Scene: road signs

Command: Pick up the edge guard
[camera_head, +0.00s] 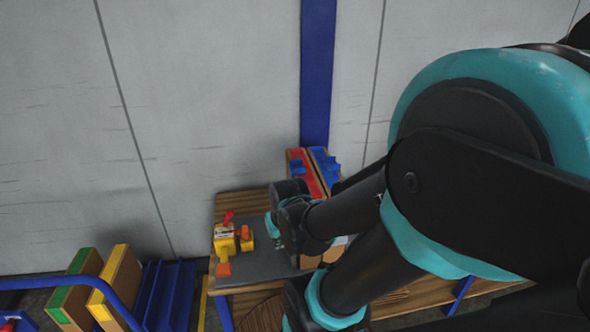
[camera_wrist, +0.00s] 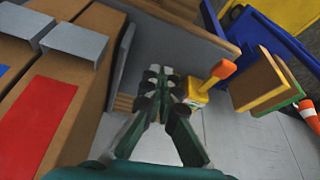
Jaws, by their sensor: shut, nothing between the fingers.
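No part is plainly marked as the edge guard. Two grey bent plates that may be edge guards, one at the left (camera_wrist: 22,20) and one nearer the middle (camera_wrist: 76,42), sit over the top edges of brown boxes in the wrist view. My gripper (camera_wrist: 160,78) is shut and empty, its teal fingers together to the right of these plates and apart from them. In the head view my gripper (camera_head: 275,228) is over the table, partly hidden by my own arm. A yellow device with an orange handle (camera_head: 226,240) stands to its left; it also shows in the wrist view (camera_wrist: 197,92).
The wooden table (camera_head: 228,206) has a grey mat (camera_head: 262,262). Red-topped (camera_head: 303,176) and blue-topped (camera_head: 325,166) boxes stand at its back. Brown panels edged yellow (camera_head: 118,280) and green (camera_head: 80,285) stand at left beside a blue rack (camera_head: 168,290). An orange-white cone (camera_wrist: 309,112) is at right.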

